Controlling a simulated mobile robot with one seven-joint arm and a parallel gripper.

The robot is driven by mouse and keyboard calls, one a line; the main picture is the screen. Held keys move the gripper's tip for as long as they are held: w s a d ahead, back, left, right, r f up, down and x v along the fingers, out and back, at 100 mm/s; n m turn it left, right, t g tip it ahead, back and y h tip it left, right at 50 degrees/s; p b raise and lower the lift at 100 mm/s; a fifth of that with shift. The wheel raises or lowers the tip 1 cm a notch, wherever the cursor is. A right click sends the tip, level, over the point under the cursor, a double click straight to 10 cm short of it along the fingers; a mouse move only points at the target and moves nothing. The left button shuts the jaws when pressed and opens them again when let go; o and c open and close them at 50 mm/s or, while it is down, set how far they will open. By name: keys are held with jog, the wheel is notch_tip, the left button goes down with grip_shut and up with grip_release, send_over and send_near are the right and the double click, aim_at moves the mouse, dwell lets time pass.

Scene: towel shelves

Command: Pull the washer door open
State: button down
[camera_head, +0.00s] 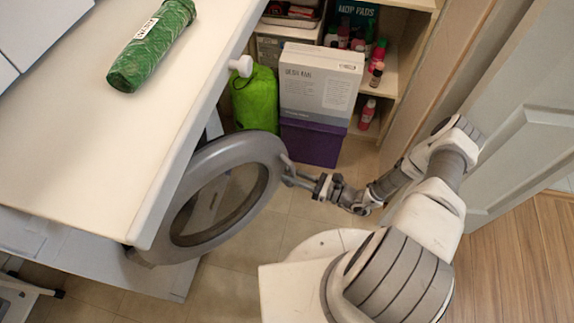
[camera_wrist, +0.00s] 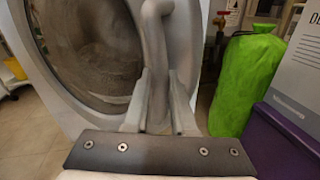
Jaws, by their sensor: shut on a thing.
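The washer (camera_wrist: 60,100) stands under the white counter. Its round grey door (camera_head: 228,190) with a dark glass middle is ajar, standing out from the washer front in the head view. The door's curved grey handle (camera_wrist: 157,60) shows in the wrist view, running down between the fingers. My gripper (camera_head: 288,172) is at the door's right rim in the head view. In the wrist view my gripper (camera_wrist: 160,105) is shut on the handle.
A green bag (camera_head: 255,98) and a boxed desk fan (camera_head: 318,85) on a purple box (camera_head: 310,143) stand close beyond the door. A shelf (camera_head: 395,75) with bottles is behind. The counter (camera_head: 110,125) overhangs the washer. Tiled floor (camera_head: 235,285) is clear below the door.

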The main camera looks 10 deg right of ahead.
jog(key=s+d, duration=0.3)
jog(key=s, duration=0.4)
jog(key=shift+s+p, duration=0.3)
jog(key=shift+p, duration=0.15)
jog(key=shift+d, duration=0.1)
jog(key=c, duration=0.8)
grip_release()
jog(key=shift+o, duration=0.2)
jog(key=shift+s, duration=0.1)
